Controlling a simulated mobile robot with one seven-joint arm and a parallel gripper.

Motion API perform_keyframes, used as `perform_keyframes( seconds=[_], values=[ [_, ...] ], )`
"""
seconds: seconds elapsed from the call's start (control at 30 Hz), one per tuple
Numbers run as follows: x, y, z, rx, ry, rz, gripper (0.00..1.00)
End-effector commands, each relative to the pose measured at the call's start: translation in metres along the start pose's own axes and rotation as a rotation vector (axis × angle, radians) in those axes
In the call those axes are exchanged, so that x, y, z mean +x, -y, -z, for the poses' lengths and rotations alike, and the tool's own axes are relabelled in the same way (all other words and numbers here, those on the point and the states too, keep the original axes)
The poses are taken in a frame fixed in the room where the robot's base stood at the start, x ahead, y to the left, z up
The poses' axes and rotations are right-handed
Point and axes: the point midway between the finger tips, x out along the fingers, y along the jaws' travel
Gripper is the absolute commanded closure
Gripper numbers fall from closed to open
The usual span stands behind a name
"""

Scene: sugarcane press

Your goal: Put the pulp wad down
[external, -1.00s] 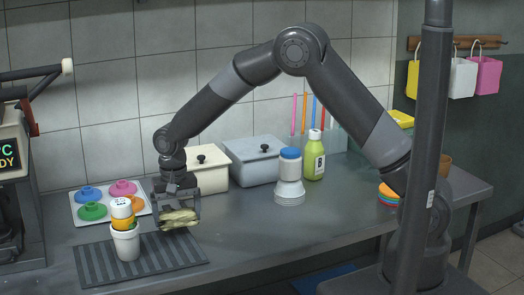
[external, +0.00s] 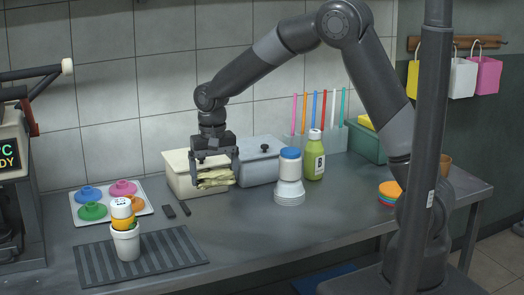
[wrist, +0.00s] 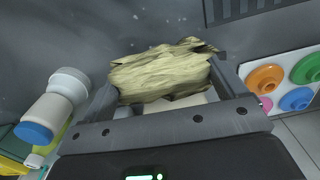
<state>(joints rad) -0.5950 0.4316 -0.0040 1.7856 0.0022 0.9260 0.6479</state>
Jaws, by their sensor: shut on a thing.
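The pulp wad (external: 215,179) is a pale yellow-green, rough fibrous lump. My gripper (external: 213,176) is shut on it and holds it above the counter, in front of the cream lidded bin (external: 181,180) in the external view. In the wrist view the wad (wrist: 160,72) sits between the two fingers and spans the gap. It hides part of a pale surface behind it. The cream bin's lid is on, partly hidden by my gripper.
A grey lidded bin (external: 258,168), a white blue-capped container (external: 290,172) and a green bottle (external: 315,155) stand right of the wad. A tray of coloured lids (external: 76,215) and a ribbed mat (external: 180,256) with a cup (external: 125,243) are left. The front middle counter is clear.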

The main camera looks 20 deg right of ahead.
Motion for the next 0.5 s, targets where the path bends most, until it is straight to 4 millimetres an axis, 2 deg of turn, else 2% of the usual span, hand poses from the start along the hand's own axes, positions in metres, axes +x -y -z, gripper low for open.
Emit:
perform_keyframes(
  seconds=[0.4,0.5],
  values=[
    [-0.093,0.001,0.001,0.001,-0.005,0.003,0.33],
    [-0.112,-0.002,0.002,0.006,-0.003,0.002,0.33]
  ],
)
